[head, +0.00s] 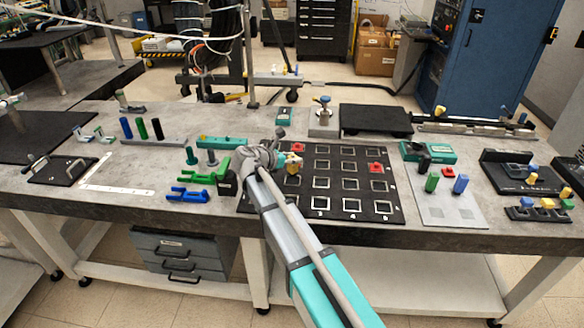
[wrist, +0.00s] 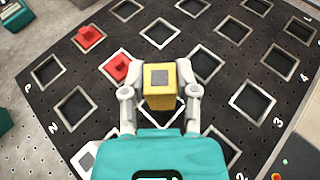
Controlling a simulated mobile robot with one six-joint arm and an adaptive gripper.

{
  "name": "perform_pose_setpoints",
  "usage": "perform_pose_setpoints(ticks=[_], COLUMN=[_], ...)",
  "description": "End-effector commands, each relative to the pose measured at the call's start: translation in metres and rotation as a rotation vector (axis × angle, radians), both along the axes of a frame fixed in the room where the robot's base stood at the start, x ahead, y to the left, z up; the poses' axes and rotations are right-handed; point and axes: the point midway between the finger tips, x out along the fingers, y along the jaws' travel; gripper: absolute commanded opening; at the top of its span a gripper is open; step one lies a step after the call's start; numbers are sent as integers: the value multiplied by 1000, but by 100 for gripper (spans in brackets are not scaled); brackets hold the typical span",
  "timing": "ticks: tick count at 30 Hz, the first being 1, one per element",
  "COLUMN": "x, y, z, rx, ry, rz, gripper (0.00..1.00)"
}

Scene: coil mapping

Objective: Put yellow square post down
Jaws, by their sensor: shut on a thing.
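My gripper (wrist: 160,92) is shut on the yellow square post (wrist: 160,78), with a finger on each side of it. The post's grey square top faces the wrist camera. It is over the black board (wrist: 155,55) with rows of square frames. I cannot tell whether its lower end touches the board. In the head view, the board (head: 334,183) lies mid-table and my gripper (head: 290,163) is over its left part. Only a little of the yellow post (head: 292,158) shows there, partly hidden by my arm.
Red square pieces (wrist: 118,68) and (wrist: 88,36) sit on the board left of the post; another red piece (head: 375,167) shows at its right. Many frames are empty. Blue forks (head: 187,195) lie left of the board, and a pale plate (head: 448,205) with posts lies right.

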Motion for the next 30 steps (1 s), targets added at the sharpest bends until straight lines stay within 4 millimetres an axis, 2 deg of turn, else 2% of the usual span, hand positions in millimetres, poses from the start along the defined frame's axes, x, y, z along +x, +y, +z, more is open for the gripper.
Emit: perform_pose_setpoints(ticks=[6, 11, 29, 30], x=[3, 3, 3, 3], y=[0, 0, -1, -1], z=[-22, -32, -37, -37], rx=[0, 0, 0, 0], ry=[0, 0, 0, 0], rz=[0, -1, -1, -1], gripper=[0, 0, 0, 43])
